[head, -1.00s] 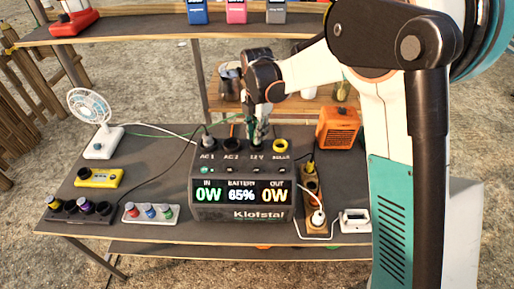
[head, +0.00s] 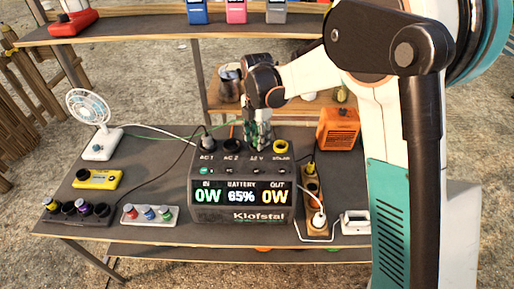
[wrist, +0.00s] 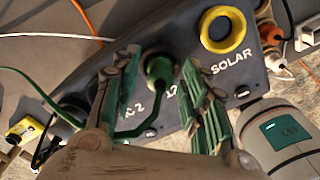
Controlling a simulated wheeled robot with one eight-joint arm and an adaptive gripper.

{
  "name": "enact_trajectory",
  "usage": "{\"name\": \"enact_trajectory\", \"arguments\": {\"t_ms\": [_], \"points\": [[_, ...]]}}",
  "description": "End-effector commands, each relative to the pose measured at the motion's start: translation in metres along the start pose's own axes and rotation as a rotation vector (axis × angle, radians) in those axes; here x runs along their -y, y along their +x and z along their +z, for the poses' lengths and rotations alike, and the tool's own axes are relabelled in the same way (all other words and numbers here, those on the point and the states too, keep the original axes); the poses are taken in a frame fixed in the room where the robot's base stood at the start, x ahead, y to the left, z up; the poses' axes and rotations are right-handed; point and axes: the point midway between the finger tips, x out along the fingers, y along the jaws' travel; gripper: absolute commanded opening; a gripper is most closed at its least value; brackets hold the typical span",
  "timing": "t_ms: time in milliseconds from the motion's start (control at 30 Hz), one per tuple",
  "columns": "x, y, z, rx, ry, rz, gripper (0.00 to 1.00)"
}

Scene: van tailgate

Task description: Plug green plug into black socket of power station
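The power station (head: 240,214) stands on the table, its sockets along the top. The green plug (wrist: 159,70) is at the dark socket marked 12 V in the wrist view, with its green cable (wrist: 125,133) curving below. It appears to sit in that socket; how deep cannot be told. My gripper (wrist: 160,92) is open, one finger on each side of the plug, with small gaps visible. In the head view my gripper (head: 258,140) is above the 12 V socket and hides the plug. The AC 2 socket (head: 232,145) is black and partly visible.
A black plug (head: 207,140) stands in AC 1, left of my gripper. The yellow-ringed solar socket (wrist: 222,30) is close on the right. A shelf edge (head: 160,37) is behind.

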Motion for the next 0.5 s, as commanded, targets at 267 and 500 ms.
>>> {"name": "enact_trajectory", "arguments": {"t_ms": [267,500], "points": [[0.0,-0.001,0.0,0.0,0.0,0.0,0.42],[0.0,-0.026,0.0,0.0,0.0,0.0,0.42]]}}
